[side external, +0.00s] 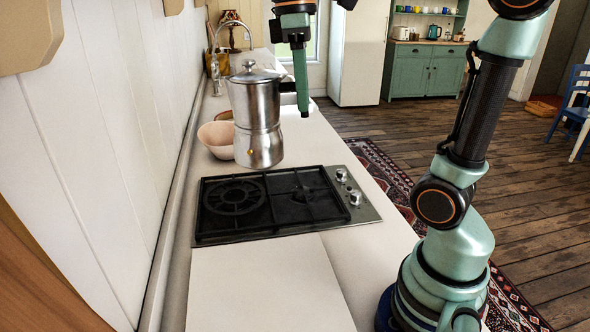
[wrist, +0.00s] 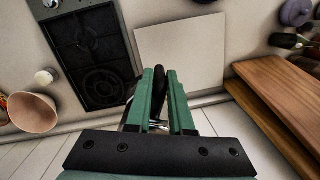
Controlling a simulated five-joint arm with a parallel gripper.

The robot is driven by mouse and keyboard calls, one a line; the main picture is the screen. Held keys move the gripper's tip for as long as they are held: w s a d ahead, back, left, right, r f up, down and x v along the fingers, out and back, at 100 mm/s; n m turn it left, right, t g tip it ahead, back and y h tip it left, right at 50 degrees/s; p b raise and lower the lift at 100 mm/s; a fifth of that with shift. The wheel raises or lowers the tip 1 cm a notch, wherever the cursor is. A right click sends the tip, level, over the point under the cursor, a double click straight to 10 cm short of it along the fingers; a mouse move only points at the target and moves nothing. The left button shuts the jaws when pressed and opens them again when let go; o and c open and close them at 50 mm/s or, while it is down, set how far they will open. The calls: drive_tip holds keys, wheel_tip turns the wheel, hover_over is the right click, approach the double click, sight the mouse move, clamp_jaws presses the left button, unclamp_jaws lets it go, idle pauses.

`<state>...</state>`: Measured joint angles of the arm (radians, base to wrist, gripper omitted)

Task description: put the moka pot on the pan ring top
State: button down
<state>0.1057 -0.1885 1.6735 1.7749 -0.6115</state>
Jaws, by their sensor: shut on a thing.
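The silver moka pot (side external: 257,118) hangs upright in the side view, its base seen just beyond the far edge of the pan ring top (side external: 362,211). How high the base is cannot be told exactly. My gripper (side external: 303,105) is at the pot's right side, shut on its dark handle. In the wrist view the two green fingers of my gripper (wrist: 160,75) flank the dark handle; most of the pot is hidden there. The pan ring top (wrist: 122,18) lies up and left of the fingers, with black grates over two rings and nothing standing on it.
A pale pink bowl (side external: 215,138) stands behind the pot near the wall. A flat white board (side external: 262,290) lies on the near side of the pan ring top. Wooden boards (wrist: 270,95) and a purple pot (wrist: 297,12) are at the right in the wrist view.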

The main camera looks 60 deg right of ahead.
drive_tip(key=w+d+f+m, duration=0.1)
drive_tip(key=w+d, duration=0.3)
drive_tip(key=w, duration=0.5)
drive_tip(key=w+d+f+m, duration=0.1)
drive_tip(key=w+d, duration=0.3)
drive_tip(key=w, duration=0.6)
wheel_tip(320, 180, down, 20)
drive_tip(key=shift+d+m, duration=0.25)
drive_tip(key=shift+m, duration=0.05)
drive_tip(key=shift+f, duration=0.1)
drive_tip(key=c, duration=0.8)
unclamp_jaws()
drive_tip(key=shift+s+f, duration=0.1)
drive_tip(key=shift+f, duration=0.05)
